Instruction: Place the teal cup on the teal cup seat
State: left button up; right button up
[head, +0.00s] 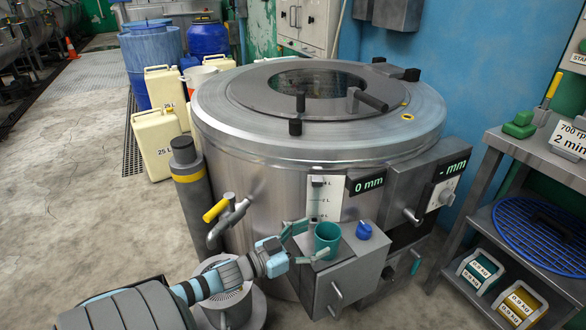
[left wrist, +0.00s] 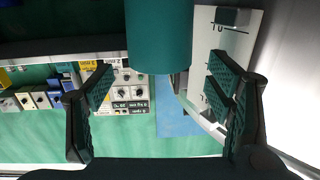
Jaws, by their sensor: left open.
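The teal cup (head: 327,236) stands upright on top of a grey metal box (head: 350,262) at the front of the big steel drum. My left gripper (head: 308,241) comes from the left with its fingers spread, one toward the far side of the cup and one toward the near side. In the left wrist view the cup (left wrist: 159,38) hangs into the top middle, between the sideways positions of the open fingers (left wrist: 163,85). The fingers are not closed on it. I cannot make out a teal cup seat; the surface under the cup is hidden. My right gripper is not in view.
A blue knob (head: 364,230) sits on the box right of the cup. A tap with a yellow handle (head: 217,210) juts from the drum (head: 262,165) near my left arm. A shelf rack (head: 500,205) stands at the right.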

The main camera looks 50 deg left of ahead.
pick_arm(q)
jog(key=p+v, duration=0.2)
jog(key=v, duration=0.5)
jog(key=shift+r, duration=0.2)
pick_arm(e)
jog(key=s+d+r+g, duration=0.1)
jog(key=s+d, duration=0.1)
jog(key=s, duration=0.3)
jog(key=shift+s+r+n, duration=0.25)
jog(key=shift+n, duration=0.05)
